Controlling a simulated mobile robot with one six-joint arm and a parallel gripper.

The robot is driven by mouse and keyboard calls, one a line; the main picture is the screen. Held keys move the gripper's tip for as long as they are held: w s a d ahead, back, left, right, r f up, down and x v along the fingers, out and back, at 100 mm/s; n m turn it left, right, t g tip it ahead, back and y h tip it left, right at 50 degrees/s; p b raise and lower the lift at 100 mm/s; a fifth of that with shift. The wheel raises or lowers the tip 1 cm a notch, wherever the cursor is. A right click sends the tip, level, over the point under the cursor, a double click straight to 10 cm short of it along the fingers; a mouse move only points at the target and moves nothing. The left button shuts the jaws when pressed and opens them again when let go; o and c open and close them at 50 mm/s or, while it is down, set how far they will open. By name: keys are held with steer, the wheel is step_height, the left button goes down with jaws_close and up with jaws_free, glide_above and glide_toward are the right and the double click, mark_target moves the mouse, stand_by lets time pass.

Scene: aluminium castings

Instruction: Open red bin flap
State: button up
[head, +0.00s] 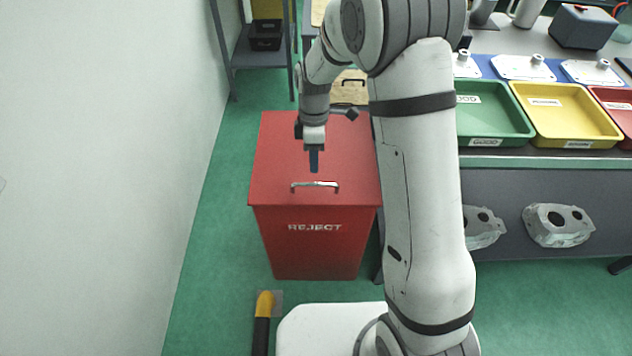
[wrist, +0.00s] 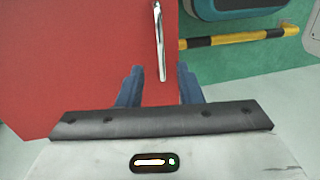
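The red bin (head: 315,243) stands on the green floor left of my arm, with REJECT on its front. Its flat red flap (head: 275,170) is closed and carries a silver bar handle (head: 315,187) near the front edge. My gripper (head: 314,165) is above the flap, just behind the handle in the head view. In the wrist view my gripper (wrist: 158,85) has two blue fingers spread apart with nothing between them. The handle (wrist: 160,42) appears ahead of the fingers, in line with the gap. I cannot tell the exact height above the flap.
A bench at the right holds a green tray (head: 490,118), a yellow tray (head: 565,118) and a red tray. Castings (head: 558,225) sit below it. A grey wall (head: 90,180) is at the left. A yellow and black bar (head: 263,320) lies near my base.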

mark_target(315, 183)
steer(key=f, duration=0.3)
steer(key=s+f, duration=0.1)
steer(key=f, duration=0.2)
steer(key=shift+s+f+b, duration=0.15)
steer(key=shift+f+b, duration=0.05)
steer(key=shift+b, duration=0.2)
jaws_close()
